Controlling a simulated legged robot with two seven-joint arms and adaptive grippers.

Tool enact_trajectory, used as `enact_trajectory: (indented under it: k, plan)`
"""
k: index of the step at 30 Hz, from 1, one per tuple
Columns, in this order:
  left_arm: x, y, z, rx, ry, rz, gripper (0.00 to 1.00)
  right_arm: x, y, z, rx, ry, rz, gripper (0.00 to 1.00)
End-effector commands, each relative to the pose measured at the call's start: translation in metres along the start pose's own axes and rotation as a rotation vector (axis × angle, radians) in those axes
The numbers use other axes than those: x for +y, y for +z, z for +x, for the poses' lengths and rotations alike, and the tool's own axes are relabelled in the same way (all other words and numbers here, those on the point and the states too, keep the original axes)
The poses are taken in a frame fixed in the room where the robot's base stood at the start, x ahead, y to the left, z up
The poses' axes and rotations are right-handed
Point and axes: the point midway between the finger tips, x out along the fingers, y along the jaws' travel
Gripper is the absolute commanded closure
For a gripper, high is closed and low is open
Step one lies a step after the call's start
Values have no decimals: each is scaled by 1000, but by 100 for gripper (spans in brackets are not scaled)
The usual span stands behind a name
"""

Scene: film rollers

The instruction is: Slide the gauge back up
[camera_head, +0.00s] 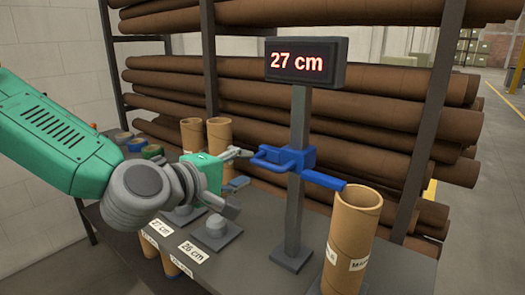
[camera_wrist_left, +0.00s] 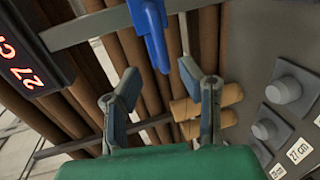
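The blue gauge (camera_head: 292,158) sits partway up a grey post (camera_head: 299,120), with a loop handle on its left and a flat arm reaching right. The arm's end is at the rim of a brown cardboard tube (camera_head: 353,240); I cannot tell if they touch. The display (camera_head: 306,63) on the post reads 27 cm. My left gripper (camera_head: 246,167) is open at the left end of the handle. In the left wrist view the gauge (camera_wrist_left: 152,35) lies just ahead, between the lines of the open fingers (camera_wrist_left: 170,88). My right gripper is not in view.
Two more tubes (camera_head: 191,135) stand behind my left gripper. Grey round knobs (camera_head: 215,228) with 27 cm and 26 cm labels line the table's (camera_head: 245,265) front. A rack of long brown rolls (camera_head: 300,95) stands behind. Open floor lies at right.

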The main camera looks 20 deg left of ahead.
Motion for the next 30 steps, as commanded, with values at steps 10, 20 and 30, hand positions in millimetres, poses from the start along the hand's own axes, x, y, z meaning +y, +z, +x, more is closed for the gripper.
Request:
enact_trajectory:
  k: [10, 20, 30]
  plan:
    - [-4, 1, 58, -1, -3, 1, 66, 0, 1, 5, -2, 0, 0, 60]
    - [-3, 0, 66, -1, -2, 0, 66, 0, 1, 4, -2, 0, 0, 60]
    - [-4, 0, 66, -1, -4, 0, 100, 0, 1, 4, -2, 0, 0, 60]
